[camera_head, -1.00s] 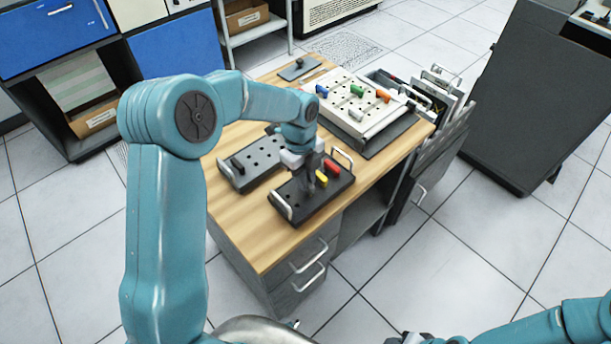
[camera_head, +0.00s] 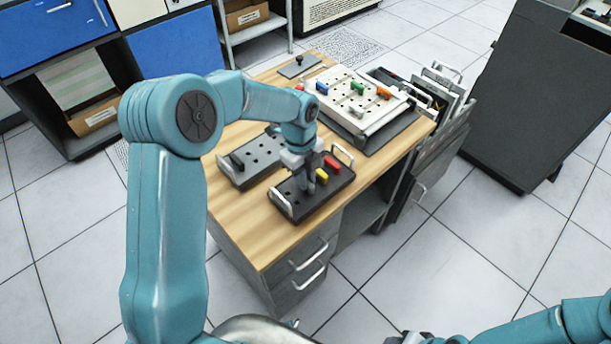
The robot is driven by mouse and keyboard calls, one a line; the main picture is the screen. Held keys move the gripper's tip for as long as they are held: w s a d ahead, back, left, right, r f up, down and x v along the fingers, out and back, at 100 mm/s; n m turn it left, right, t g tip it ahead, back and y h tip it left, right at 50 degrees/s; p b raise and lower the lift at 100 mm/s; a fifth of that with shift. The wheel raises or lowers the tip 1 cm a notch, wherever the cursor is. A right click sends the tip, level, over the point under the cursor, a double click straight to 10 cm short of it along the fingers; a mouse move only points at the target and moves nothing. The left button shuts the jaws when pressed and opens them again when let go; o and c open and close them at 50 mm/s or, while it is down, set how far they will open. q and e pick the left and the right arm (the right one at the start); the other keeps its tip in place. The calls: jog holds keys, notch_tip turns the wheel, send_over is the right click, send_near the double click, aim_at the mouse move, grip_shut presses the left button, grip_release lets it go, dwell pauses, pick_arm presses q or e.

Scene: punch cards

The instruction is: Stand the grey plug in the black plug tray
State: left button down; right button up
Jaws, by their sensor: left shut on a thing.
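The black plug tray (camera_head: 297,212), with a light handle at each end, lies on the wooden desk. A red plug (camera_head: 332,163) and a yellow plug (camera_head: 321,176) stand in it. My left gripper (camera_head: 307,184) points down over the tray, just left of the yellow plug. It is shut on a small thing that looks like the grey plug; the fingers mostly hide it. I cannot tell whether its lower end touches the tray. Part of my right gripper (camera_head: 408,338) shows at the bottom edge, too cut off to read.
A dark grey holed tray (camera_head: 238,178) with a black piece lies left of the black tray. Behind stands a white plugboard (camera_head: 340,100) with blue, green and orange plugs. Bare desk (camera_head: 232,215) lies at the front left.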

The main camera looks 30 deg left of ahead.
pick_arm(q)
jog(key=shift+f, duration=0.1)
jog(key=c, duration=1)
grip_release()
notch_tip(320, 180, up, 16)
jog(key=a, duration=0.2)
jog(key=shift+w, duration=0.35)
